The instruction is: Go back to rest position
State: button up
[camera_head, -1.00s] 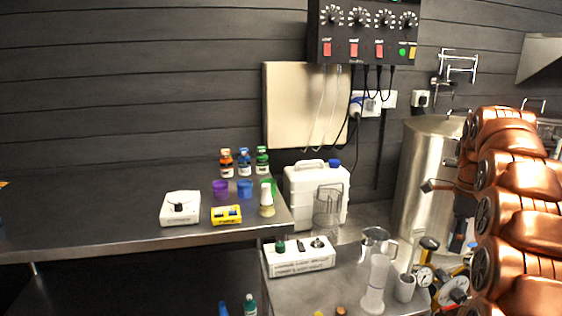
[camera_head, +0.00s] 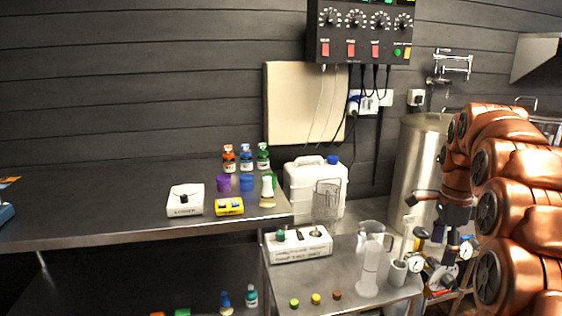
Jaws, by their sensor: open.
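My copper arm stands on the right, folded, with its wrist hanging down. My gripper (camera_head: 446,262) is dark, points downward and is open, with nothing seen in it. It shows in front of the steel vessel (camera_head: 412,165) and near the gauges (camera_head: 415,264) at the right end of the lower bench. Its fingertips are small and partly mixed with the things behind, so I cannot tell how close they are.
The lower steel bench (camera_head: 345,283) holds a white switch box (camera_head: 298,245), a clear cylinder (camera_head: 369,270) and small caps. The upper counter (camera_head: 90,205) carries bottles, cups, a white scale (camera_head: 185,200) and a yellow device (camera_head: 229,206). A white jerrycan (camera_head: 302,187) stands behind.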

jog(key=s+a+f+n+g, duration=0.1)
jog(key=s+a+f+n, duration=0.2)
jog(key=s+a+n, duration=1.1)
jog(key=s+a+f+n, duration=0.2)
jog(key=s+f, duration=0.1)
jog(key=s, duration=0.4)
jog(key=s+a+f+n+g, duration=0.1)
jog(key=s+f+n, duration=0.15)
jog(key=s, duration=0.45)
jog(key=s+a+f+n, duration=0.2)
jog(key=s+f, duration=0.1)
jog(key=s, duration=0.4)
jog(key=s+p+v, duration=0.3)
jog(key=p+v, duration=1.1)
jog(key=shift+w+r+t, duration=0.3)
jog(key=shift+w+r, duration=0.05)
jog(key=shift+r, duration=0.3)
